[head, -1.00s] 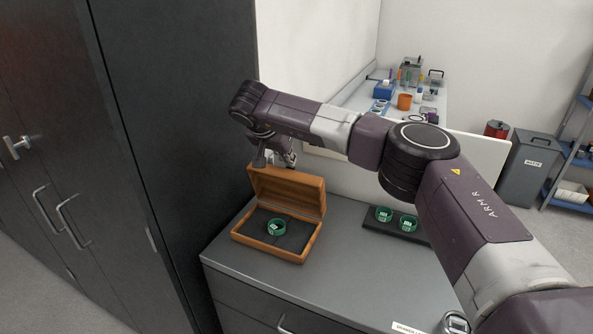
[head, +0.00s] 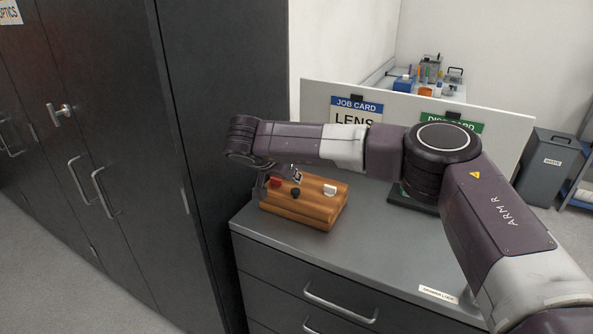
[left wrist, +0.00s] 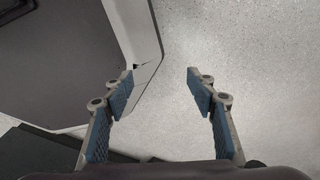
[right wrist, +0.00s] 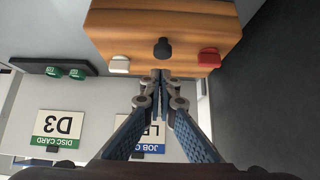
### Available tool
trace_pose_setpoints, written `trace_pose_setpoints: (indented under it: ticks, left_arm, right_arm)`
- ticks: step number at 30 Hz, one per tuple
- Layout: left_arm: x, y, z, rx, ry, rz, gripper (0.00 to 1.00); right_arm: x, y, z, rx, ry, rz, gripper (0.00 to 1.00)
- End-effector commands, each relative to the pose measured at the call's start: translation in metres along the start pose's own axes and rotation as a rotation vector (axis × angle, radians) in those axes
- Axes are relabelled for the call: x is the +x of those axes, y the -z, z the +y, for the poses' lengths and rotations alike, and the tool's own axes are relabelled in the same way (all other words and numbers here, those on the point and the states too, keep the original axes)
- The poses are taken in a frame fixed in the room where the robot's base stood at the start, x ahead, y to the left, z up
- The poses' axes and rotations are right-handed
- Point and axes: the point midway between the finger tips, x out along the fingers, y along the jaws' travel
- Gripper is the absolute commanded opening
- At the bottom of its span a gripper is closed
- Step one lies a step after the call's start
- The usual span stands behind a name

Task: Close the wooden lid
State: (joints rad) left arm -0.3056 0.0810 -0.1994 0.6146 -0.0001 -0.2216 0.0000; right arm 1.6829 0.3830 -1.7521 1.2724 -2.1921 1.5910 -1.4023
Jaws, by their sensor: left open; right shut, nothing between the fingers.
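The wooden box (head: 305,213) stands on the grey cabinet top, with its wooden lid (head: 318,190) down over it. In the head view no gap shows between lid and box. Red, black and white pieces sit on the lid; they also show on the wood in the right wrist view (right wrist: 160,20). The green ring's place inside is hidden. My right gripper (right wrist: 160,75) is shut and empty, its tips at the edge of the wood by the black knob; I cannot tell whether they touch. My left gripper (left wrist: 160,74) is open and empty above the floor.
A dark tray with green rings (right wrist: 53,71) lies beside the box, partly behind my arm in the head view. A tall dark cabinet (head: 215,120) rises close at left.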

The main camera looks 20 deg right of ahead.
Motion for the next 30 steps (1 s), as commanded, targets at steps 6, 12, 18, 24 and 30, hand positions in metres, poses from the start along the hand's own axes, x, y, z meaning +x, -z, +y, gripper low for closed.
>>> trace_pose_setpoints:
  ticks: [6,12,18,24,30]
  left_arm:
    - [0.019,0.012,-0.001,0.000,0.002,0.020,0.52]
    - [0.027,0.013,-0.001,0.000,0.002,0.022,0.52]
    - [0.031,0.010,0.000,0.000,0.001,0.019,0.52]
    - [0.031,0.005,0.001,0.000,0.000,0.012,0.52]
    - [0.031,0.005,0.002,0.000,-0.002,0.011,0.52]
  right_arm:
    - [0.012,-0.025,0.000,-0.001,0.001,-0.001,0.00]
    - [0.019,-0.039,0.000,-0.002,0.001,-0.002,0.00]
    - [0.023,-0.047,0.001,-0.004,-0.002,-0.005,0.00]
    - [0.024,-0.048,0.001,-0.004,-0.002,-0.005,0.00]
    - [0.023,-0.046,0.000,-0.001,0.000,-0.002,0.00]
